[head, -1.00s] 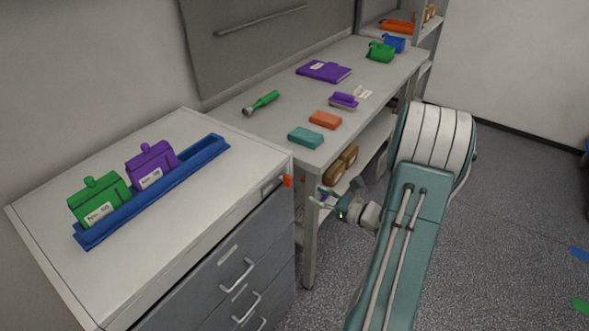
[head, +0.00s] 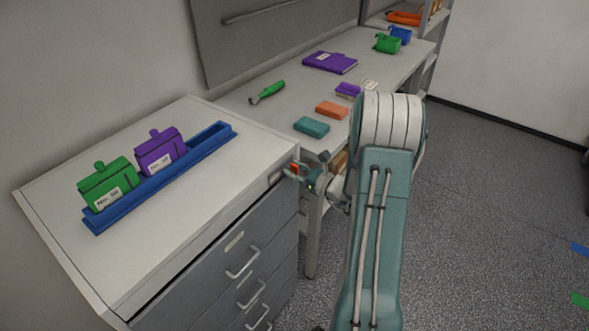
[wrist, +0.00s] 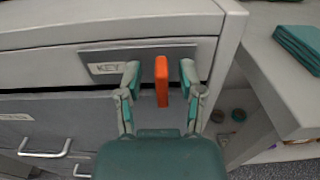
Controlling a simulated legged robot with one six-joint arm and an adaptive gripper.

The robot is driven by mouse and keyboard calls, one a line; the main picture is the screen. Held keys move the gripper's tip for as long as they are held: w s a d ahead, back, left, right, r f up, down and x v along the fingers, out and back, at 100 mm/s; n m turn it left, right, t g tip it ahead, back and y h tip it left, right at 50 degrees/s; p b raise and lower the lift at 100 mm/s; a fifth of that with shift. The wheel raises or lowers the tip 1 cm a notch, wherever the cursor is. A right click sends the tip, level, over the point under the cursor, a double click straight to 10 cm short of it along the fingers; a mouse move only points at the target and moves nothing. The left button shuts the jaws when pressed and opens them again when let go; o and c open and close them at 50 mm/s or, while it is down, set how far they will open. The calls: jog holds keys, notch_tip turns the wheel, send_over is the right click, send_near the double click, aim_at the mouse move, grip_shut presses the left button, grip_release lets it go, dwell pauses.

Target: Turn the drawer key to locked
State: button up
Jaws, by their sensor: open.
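The orange drawer key (wrist: 161,82) stands upright in a grey plate (wrist: 100,54) on the front of the drawer cabinet, right of a label reading KEY. In the wrist view my gripper (wrist: 160,84) is open, with one finger on each side of the key and a gap on both sides. In the head view my gripper (head: 304,171) is at the cabinet's upper right front corner, and the key (head: 294,169) shows as a small orange patch partly hidden by the fingers. The grey drawers (head: 240,255) below look closed.
A blue rack (head: 210,150) with a green and a purple block stands on the cabinet top (head: 60,190).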

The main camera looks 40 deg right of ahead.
jog(key=shift+a, duration=0.15)
jog(key=shift+c, duration=0.3)
jog(key=c, duration=0.6)
jog(key=shift+d, duration=0.4)
grip_shut()
